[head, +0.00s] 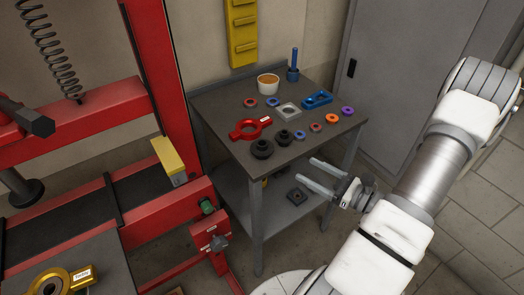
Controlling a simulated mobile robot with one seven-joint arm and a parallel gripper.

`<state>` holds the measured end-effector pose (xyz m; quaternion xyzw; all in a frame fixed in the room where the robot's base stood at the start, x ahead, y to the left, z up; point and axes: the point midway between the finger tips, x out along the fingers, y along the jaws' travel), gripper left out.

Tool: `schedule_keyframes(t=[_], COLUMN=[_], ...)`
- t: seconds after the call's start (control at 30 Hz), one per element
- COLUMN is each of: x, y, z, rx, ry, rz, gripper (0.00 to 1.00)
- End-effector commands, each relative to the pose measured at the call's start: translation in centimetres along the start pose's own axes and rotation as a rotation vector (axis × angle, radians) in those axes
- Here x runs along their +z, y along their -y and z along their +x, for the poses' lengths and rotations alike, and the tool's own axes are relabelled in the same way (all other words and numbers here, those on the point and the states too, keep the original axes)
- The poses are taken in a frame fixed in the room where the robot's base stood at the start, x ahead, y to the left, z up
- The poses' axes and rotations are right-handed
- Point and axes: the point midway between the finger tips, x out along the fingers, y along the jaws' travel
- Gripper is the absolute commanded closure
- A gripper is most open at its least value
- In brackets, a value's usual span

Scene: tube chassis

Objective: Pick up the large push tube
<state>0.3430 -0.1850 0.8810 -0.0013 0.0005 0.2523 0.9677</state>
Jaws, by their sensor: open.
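I cannot tell for sure which piece is the large push tube. On the grey table (205,108) two black round pieces stand near the front edge, a larger one (261,149) and a smaller one (284,138). A blue upright piece (293,72) stands at the back corner. My gripper (308,173) is open and empty, its two fingers pointing left. In the picture it lies just below the table's front right edge, apart from the black pieces. How far it is from the table is hard to judge.
A red press frame (168,75) stands left. A grey cabinet (400,75) stands behind right.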

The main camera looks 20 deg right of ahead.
Motion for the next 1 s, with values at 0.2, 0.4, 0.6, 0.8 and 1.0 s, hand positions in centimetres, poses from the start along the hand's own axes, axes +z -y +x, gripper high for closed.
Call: schedule_keyframes(t=[0.2,0.4,0.6,0.8,1.0], x=[0.0,0.0,0.0,0.0,0.0], y=[-0.1,0.0,0.0,0.1,0.0], z=[3.1,7.5,10.7,11.9,15.0], rx=[0.001,0.0,-0.001,-0.002,0.0], ry=[0.004,0.003,0.003,0.002,0.003], rz=[0.004,0.002,0.002,0.002,0.002], gripper=[0.24,0.24,0.24,0.24,0.24])
